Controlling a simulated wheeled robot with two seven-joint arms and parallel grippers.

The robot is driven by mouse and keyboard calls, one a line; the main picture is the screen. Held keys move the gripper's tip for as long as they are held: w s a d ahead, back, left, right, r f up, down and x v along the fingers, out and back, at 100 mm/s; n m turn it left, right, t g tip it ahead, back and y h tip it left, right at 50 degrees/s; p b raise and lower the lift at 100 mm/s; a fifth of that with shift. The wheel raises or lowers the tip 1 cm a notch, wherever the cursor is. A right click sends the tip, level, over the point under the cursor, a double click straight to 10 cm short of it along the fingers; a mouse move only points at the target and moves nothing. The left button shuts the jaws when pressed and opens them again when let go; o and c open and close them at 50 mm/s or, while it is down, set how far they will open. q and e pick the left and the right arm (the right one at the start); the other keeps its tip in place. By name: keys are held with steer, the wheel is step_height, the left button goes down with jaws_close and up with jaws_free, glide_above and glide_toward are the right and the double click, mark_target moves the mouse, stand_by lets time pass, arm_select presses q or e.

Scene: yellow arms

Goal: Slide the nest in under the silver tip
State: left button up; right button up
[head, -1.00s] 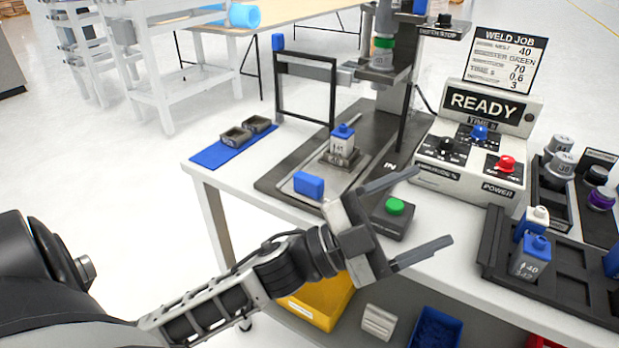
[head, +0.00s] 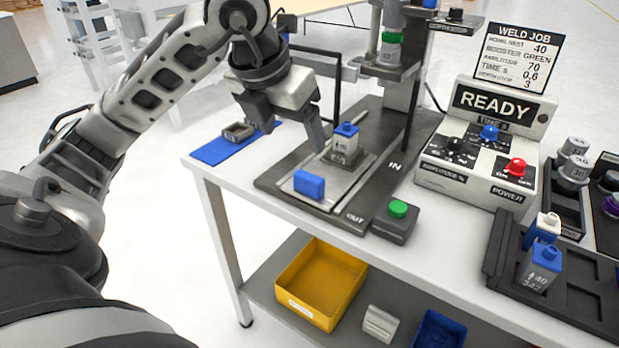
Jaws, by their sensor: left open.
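The nest (head: 343,160) is a grey block on a light sliding plate, holding a grey piece with a blue top (head: 346,137). A blue handle block (head: 309,184) stands on the plate's front part, near the OUT mark. The silver tip (head: 389,54) hangs below a green ring at the press, behind and right of the nest, which is not under it. My left gripper (head: 292,138) is open and empty, fingers pointing down, above and left of the nest. It shows no contact with the nest or handle. My right gripper is not in view.
A dark frame (head: 336,85) stands behind the nest. A green button box (head: 395,222) sits right of the slide's front end. The control box (head: 480,150) reads READY. A blue mat (head: 215,152) with a dark tray lies at left. A yellow bin (head: 320,285) is below.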

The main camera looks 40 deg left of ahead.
mark_target(308, 176)
arm_select(q)
steer(key=x, duration=1.3)
steer(key=shift+d+f+b, duration=0.1)
steer(key=shift+f+b, duration=0.25)
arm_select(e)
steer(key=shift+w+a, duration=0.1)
arm_select(q)
steer(key=shift+c, duration=0.3)
